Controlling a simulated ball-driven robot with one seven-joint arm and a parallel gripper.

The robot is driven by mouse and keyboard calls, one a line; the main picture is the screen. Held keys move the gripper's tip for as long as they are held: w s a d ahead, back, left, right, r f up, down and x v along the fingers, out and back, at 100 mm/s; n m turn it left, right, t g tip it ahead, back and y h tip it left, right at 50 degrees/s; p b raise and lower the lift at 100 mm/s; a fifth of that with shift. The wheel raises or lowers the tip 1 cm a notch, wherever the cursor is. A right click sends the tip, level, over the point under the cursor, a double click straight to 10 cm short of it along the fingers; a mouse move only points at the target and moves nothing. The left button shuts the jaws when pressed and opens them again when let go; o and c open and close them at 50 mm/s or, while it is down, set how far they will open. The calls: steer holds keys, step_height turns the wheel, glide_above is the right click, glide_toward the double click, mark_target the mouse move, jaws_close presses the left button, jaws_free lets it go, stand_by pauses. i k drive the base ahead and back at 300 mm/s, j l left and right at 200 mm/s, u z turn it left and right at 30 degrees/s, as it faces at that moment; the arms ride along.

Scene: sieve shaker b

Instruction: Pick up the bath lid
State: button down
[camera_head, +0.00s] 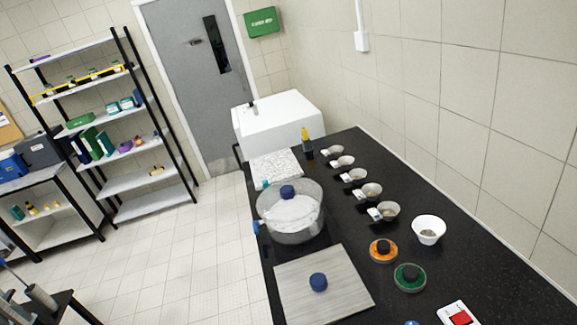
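A flat, square grey plate (345,300) with a round blue knob (318,282) lies on the near left part of the black bench; it looks like the bath lid. Just behind it stands a round, see-through vessel (290,232) with whitish contents and another blue knob (288,191) at its top. I cannot tell whether that knob belongs to a separate cover. My gripper is not in view.
The black bench (340,215) runs along the right wall. Several small cups, a white bowl (429,229), an orange-rimmed disc (383,250), a green-rimmed disc (410,277) and a red-and-white device (458,315) stand right of the plate. The floor (190,260) to the left is clear.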

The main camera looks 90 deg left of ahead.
mark_target(323, 287)
steer(key=u, duration=1.4)
steer(key=k+j+u, duration=0.1)
steer(key=k+j, duration=0.2)
steer(key=k, duration=0.25)
steer(key=k+j+u, duration=0.1)
steer(key=k+j, duration=0.2)
steer(key=k, duration=0.2)
